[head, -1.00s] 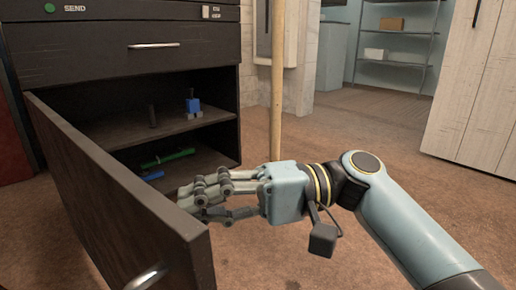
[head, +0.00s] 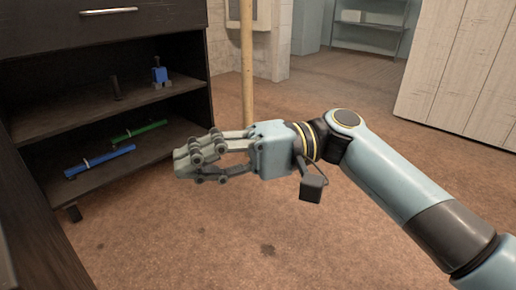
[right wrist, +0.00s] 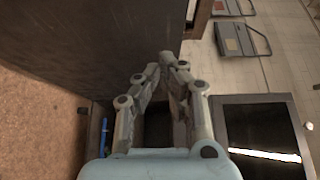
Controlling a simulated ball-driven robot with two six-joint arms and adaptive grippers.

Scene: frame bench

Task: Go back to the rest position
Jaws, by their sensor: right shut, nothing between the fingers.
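My right gripper (head: 190,160) is in the middle of the head view, in front of the open cabinet (head: 190,60). Its fingers point left and are shut with nothing between them. In the right wrist view the gripper's (right wrist: 168,62) fingertips come together, close to the dark wood of the door (right wrist: 110,30). My left gripper is in neither view.
The open cabinet door (head: 35,225) stands at the lower left. The lower shelf holds a blue bar (head: 100,161) and a green bar (head: 139,132); the upper shelf holds a blue piece (head: 160,75). A wooden pole (head: 247,70) stands behind. The brown floor (head: 330,240) is clear.

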